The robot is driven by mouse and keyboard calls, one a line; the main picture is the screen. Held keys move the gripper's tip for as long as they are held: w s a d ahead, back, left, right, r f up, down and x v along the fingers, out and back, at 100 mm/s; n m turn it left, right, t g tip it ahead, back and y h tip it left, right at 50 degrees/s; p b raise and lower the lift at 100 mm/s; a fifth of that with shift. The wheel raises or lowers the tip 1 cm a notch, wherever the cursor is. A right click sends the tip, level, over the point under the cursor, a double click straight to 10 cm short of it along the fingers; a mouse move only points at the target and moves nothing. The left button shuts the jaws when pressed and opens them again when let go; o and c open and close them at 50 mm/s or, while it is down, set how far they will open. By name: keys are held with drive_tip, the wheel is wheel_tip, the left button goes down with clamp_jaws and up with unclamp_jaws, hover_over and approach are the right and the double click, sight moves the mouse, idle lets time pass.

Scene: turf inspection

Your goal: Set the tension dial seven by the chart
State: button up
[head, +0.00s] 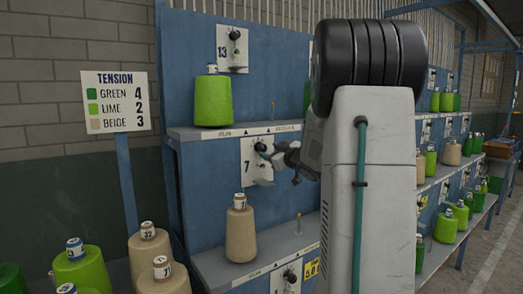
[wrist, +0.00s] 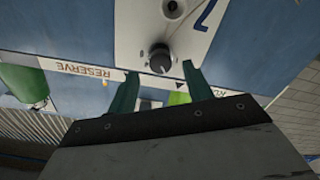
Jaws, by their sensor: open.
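The tension chart (head: 115,101) on a post at left reads green 4, lime 2, beige 3. The white plate numbered 7 (head: 248,177) is on the blue panel in the middle. Its dark round dial (wrist: 160,58) shows in the wrist view; its setting is too small to read. My gripper (head: 268,152) is at the plate, partly covering it in the head view. In the wrist view my gripper (wrist: 161,72) is open, a teal finger either side of the dial's lower part; I cannot tell whether they touch it. A beige cone (head: 240,234) stands below plate 7.
Plate 13 (head: 232,48) is above, with a lime cone (head: 212,101) on the upper shelf (head: 190,133). Several beige and lime cones stand at lower left. Other shelves with cones run back on the right. My arm hides part of the rack.

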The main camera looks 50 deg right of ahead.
sight(264, 149)
drive_tip(key=x, duration=0.5)
drive_tip(key=shift+w, duration=0.15)
drive_tip(key=c, duration=1)
drive_tip(key=m, duration=0.4)
drive_tip(key=shift+m, duration=1.9)
